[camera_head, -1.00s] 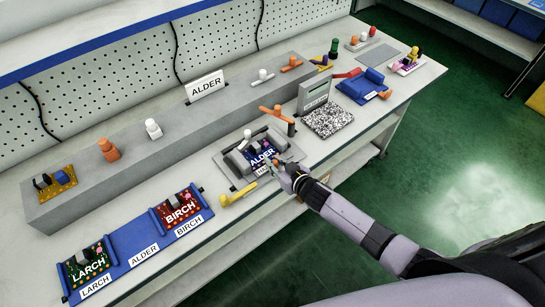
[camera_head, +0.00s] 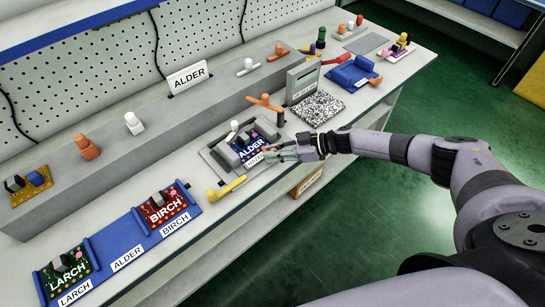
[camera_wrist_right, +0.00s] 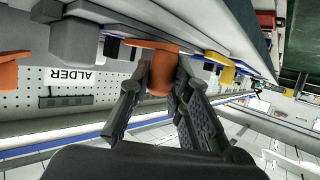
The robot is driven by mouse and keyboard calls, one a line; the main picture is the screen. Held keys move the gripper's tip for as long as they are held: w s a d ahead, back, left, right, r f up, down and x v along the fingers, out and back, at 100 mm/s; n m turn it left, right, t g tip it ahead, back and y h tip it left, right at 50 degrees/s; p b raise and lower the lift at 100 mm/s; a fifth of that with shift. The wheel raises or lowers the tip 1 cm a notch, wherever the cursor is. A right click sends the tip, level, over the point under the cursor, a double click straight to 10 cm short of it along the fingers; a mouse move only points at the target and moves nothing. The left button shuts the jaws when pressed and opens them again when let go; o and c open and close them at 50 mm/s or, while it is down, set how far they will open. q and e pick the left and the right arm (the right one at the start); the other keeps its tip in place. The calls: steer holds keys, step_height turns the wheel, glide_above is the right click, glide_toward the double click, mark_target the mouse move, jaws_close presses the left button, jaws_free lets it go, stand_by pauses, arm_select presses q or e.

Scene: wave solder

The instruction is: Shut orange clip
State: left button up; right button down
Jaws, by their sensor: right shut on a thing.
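The dark blue ALDER board (camera_head: 252,152) sits in a grey fixture (camera_head: 222,166) on the bench. My right gripper (camera_head: 272,151) is at the fixture's front right corner, its arm reaching in from the right. In the right wrist view my right gripper (camera_wrist_right: 157,95) is shut on an orange clip (camera_wrist_right: 160,78), with its knob between the fingers and its flat bar above them in the picture. In the head view the fingers mostly hide this clip. My left gripper is not in view.
A yellow clip (camera_head: 226,188) lies at the fixture's front left and a white one (camera_head: 234,125) at its back. Another orange clip (camera_head: 265,102) stands on a dark post behind. A blue tray (camera_head: 105,249) holds LARCH and BIRCH boards. A speckled pad (camera_head: 318,108) lies right.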

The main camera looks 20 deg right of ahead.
steer(key=shift+n+g+y+b, duration=0.3)
steer(key=shift+n, duration=0.1)
steer(key=c, duration=1.5)
jaws_free()
steer(key=shift+o, duration=0.2)
steer(key=shift+d, duration=0.1)
steer(key=v, duration=1.1)
steer(key=shift+d+r, duration=0.25)
steer(key=shift+d, duration=0.05)
steer(key=shift+s+d, duration=0.1)
